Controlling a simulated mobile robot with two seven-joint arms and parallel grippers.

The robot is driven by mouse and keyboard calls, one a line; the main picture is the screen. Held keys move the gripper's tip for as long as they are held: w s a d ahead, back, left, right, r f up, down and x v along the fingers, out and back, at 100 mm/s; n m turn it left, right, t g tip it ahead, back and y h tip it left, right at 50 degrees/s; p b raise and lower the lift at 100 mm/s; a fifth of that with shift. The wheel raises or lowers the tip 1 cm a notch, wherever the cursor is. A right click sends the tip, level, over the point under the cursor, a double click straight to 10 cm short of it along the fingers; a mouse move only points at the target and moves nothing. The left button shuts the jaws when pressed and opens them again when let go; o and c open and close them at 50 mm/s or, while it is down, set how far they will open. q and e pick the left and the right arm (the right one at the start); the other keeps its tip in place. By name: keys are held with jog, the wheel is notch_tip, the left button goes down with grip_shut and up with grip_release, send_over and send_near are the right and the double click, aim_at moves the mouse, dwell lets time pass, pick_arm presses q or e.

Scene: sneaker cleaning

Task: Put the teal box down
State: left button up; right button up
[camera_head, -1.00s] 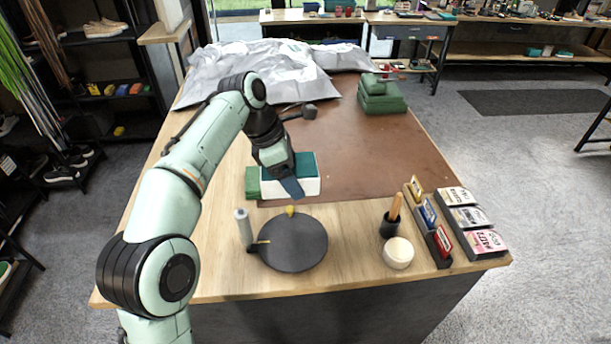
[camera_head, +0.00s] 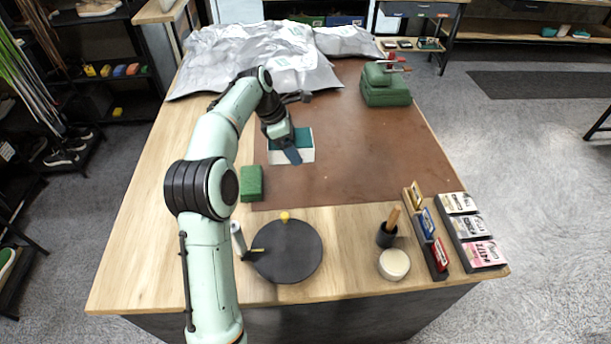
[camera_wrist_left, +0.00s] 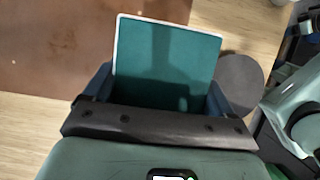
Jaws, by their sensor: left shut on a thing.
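The teal box (camera_head: 305,140) has a teal top and white sides. In the head view it is at the left end of the brown mat (camera_head: 385,150), beyond the green block. My left gripper (camera_head: 292,155) is over it and shut on it, with a blue finger across its near side. In the left wrist view the box's teal top (camera_wrist_left: 165,65) fills the space between the blue fingers (camera_wrist_left: 160,98). I cannot tell whether its underside touches the mat. My right gripper is not in view.
A green block (camera_head: 251,184) lies at the mat's left edge. A dark round disc (camera_head: 287,252) is nearer the front. Grey bags (camera_head: 255,60) cover the back left, and a green case (camera_head: 385,88) stands back right. The mat's middle is clear.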

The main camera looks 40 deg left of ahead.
pick_arm(q)
jog(key=b, duration=0.2)
send_over(300, 191)
jog(key=s+a, duration=0.1)
notch_tip(300, 191, down, 10)
jog(key=shift+f, duration=0.65)
notch_tip(300, 191, down, 5)
jog(key=shift+r+b, duration=0.1)
jog(key=shift+b, duration=0.25)
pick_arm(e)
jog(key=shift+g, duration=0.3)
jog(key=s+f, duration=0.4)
pick_arm(q)
jog(key=shift+f, duration=0.25)
jog(key=o, duration=1)
